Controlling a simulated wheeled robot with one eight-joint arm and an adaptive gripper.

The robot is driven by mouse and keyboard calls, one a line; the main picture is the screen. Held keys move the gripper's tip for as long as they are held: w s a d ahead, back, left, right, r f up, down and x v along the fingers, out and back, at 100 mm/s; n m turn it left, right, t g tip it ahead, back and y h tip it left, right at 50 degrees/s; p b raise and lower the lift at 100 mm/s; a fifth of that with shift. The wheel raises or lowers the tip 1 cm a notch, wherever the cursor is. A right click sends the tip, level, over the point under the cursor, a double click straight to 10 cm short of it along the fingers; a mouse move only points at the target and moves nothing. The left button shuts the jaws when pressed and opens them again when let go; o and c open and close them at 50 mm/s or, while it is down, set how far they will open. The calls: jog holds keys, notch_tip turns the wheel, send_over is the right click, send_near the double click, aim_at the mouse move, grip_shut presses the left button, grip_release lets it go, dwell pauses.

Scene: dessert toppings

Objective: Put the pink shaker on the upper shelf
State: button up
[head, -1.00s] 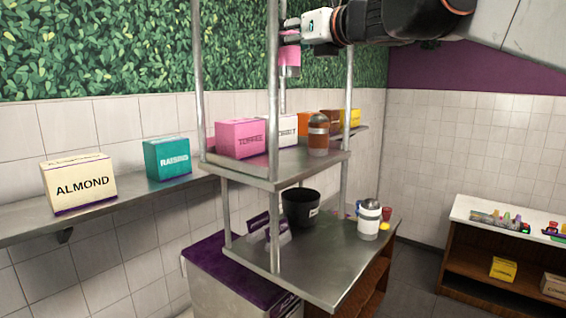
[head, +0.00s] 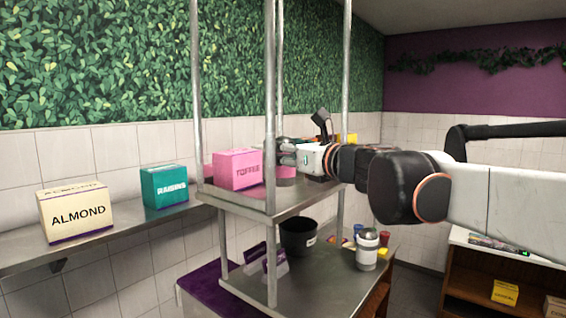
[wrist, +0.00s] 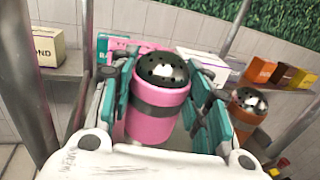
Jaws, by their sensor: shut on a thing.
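The pink shaker (wrist: 153,120) is upright between the two teal-padded fingers of my gripper (wrist: 160,95) in the wrist view. It has a dark perforated dome lid and a grey band. In the head view, my gripper (head: 287,156) is shut on the pink shaker (head: 286,179), which is partly hidden by the gripper and a post. The shaker is low over the upper shelf (head: 290,200); I cannot tell whether its base touches.
A pink toffee box (head: 236,168) stands left of the shaker on the shelf. An orange-brown shaker (wrist: 246,112) is close to the right finger. Metal posts (head: 270,100) frame the shelf. A white shaker (head: 367,250) and a black bucket (head: 298,237) stand on the lower level.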

jog(key=shift+f, duration=1.55)
jog(key=o, duration=1.1)
jog(key=shift+f, duration=0.1)
jog(key=shift+o, duration=0.2)
